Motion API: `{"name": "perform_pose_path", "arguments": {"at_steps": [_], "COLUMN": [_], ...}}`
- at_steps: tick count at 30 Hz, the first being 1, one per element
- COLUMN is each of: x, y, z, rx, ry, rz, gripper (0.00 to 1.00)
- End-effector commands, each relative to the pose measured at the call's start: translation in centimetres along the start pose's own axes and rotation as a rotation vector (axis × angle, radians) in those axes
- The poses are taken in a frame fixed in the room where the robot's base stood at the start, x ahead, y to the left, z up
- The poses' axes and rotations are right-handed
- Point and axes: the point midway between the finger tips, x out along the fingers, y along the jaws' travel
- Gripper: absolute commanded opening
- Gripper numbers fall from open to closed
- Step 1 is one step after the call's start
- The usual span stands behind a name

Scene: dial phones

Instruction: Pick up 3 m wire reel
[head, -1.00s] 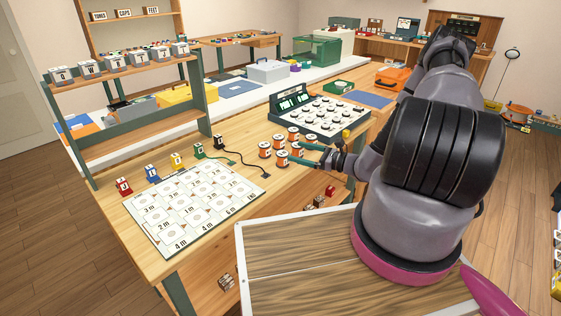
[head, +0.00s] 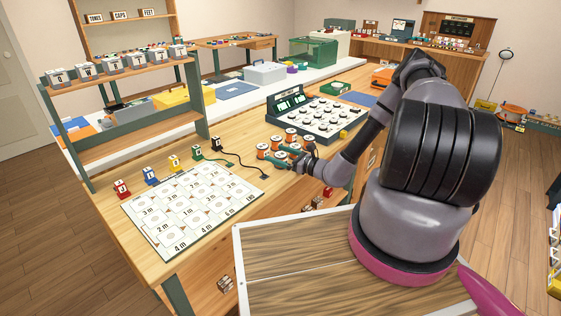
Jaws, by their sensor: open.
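Several orange-and-white wire reels (head: 263,150) stand in a cluster on the wooden workbench, just in front of the dial panel. Their length labels are too small to read, so I cannot tell which is the 3 m reel. My gripper (head: 272,160) is open, low among the front reels, with its teal fingers pointing left. My fingers and wrist partly hide some reels. I cannot tell whether a reel stands between the fingers.
A white board (head: 192,208) with a printed grid of lengths lies at the left. Coloured blocks and a black cable (head: 245,167) are behind it. The green dial panel (head: 318,114) stands close behind the reels.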

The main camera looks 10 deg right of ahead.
Motion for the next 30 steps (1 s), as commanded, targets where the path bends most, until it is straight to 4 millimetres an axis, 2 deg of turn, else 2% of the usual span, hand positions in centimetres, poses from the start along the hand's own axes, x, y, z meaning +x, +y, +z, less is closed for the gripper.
{"name": "perform_pose_path", "arguments": {"at_steps": [3, 10, 11, 12, 17, 18, 26, 30], "x": [1.7, 2.0, 2.0, 2.0, 2.0, 2.0, 2.0, 2.0], "y": [0.0, 0.0, 0.0, 0.0, 0.0, 0.0, 0.0, -0.1], "z": [0.0, 0.0, 0.0, 0.0, 0.0, 0.0, 0.1, 1.1], "rx": [0.0, 0.001, 0.001, 0.001, 0.001, 0.001, 0.0, -0.001], "ry": [-0.001, 0.0, 0.0, 0.0, 0.0, 0.0, 0.0, -0.001], "rz": [0.001, -0.001, -0.001, -0.001, 0.0, 0.0, 0.0, 0.0], "gripper": [0.99, 0.99, 0.95, 0.8, 0.18, 0.03, 0.03, 0.03]}}
